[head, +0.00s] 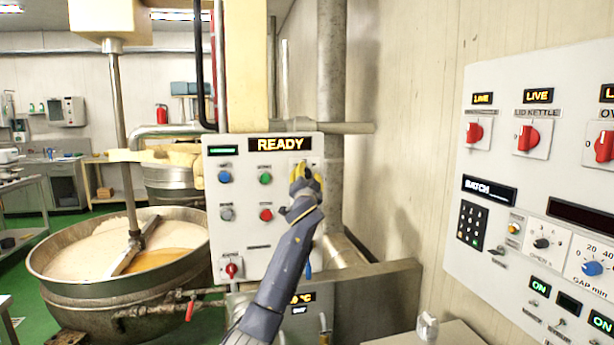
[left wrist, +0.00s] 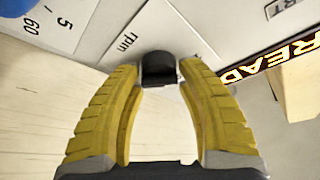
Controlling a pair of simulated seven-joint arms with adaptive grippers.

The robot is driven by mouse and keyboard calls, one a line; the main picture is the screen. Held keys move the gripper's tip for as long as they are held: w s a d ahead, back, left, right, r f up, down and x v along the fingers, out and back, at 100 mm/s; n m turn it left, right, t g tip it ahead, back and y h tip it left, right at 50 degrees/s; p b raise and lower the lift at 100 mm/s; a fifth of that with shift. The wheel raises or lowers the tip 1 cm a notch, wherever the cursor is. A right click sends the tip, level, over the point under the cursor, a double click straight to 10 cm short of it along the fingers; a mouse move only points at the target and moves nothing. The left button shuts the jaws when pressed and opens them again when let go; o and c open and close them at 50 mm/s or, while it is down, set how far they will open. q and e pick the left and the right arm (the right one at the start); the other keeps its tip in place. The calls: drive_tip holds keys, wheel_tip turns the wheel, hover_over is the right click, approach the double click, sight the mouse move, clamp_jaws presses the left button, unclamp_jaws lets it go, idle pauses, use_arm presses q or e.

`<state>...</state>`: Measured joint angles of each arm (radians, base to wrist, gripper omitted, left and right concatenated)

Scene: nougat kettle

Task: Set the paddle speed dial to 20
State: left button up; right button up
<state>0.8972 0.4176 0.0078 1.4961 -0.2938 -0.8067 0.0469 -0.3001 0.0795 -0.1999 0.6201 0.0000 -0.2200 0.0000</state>
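The kettle's control panel (head: 240,245) is light grey with a lit READY display (head: 281,144). My left gripper (head: 303,170) is at the panel's upper right corner and covers what lies behind it. The fingertips appear to touch the knob's sides. The knob's pointer and scale reading are hidden. My right gripper is not in view.
A blue dial (left wrist: 15,12) with numbers is close to the knob on the panel. Buttons (head: 265,178) and a red switch (head: 232,268) sit to the left. A mixing kettle (head: 50,270) stands at left; another panel (head: 480,270) is on the right wall.

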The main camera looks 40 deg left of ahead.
use_arm(q)
drive_tip(key=c, duration=0.7)
drive_tip(key=shift+m, duration=0.4)
drive_tip(key=m+h, duration=0.2)
drive_tip(key=m, duration=0.2)
drive_tip(key=shift+m, duration=0.3)
drive_tip(key=shift+c, duration=0.2)
drive_tip(key=m+h, duration=0.1)
drive_tip(key=m, duration=0.1)
drive_tip(key=m+g, duration=0.1)
drive_tip(key=m, duration=0.2)
drive_tip(key=shift+g+h, duration=0.3)
drive_tip(key=shift+h, duration=0.1)
drive_tip(key=shift+m, duration=0.4)
drive_tip(key=o, duration=1.3)
drive_tip(key=shift+f, duration=0.1)
drive_tip(key=shift+c, duration=0.2)
drive_tip(key=shift+d, duration=0.1)
drive_tip(key=v, duration=1.2)
